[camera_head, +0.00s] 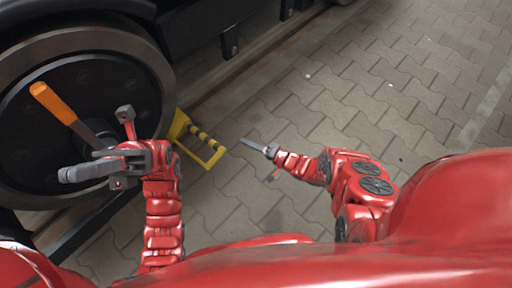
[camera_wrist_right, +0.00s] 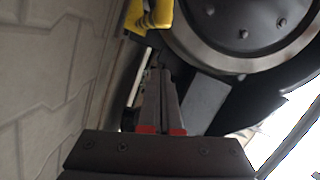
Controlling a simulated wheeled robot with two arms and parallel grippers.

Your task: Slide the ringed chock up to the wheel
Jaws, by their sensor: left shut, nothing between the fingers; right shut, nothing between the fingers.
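The yellow chock (camera_head: 186,132) with a black-striped handle bar lies on the paving right of the dark wheel (camera_head: 135,75). Its left side is close to the wheel's lower right rim; I cannot tell whether they touch. My right gripper (camera_head: 245,142) is shut and empty, a little right of the chock and apart from it. In the right wrist view the shut fingers (camera_wrist_right: 158,75) point toward the chock (camera_wrist_right: 158,14), partly cut off at the top, with the wheel (camera_wrist_right: 235,25) beside it. My left gripper (camera_head: 70,175) is shut and empty in front of the wheel's lower part.
An orange-handled lever (camera_head: 52,102) stands out in front of the wheel hub, close to my left gripper. A rail (camera_head: 240,75) runs from the wheel toward the upper right, under the dark bogie frame (camera_head: 205,25). The paving (camera_head: 340,100) to the right is clear.

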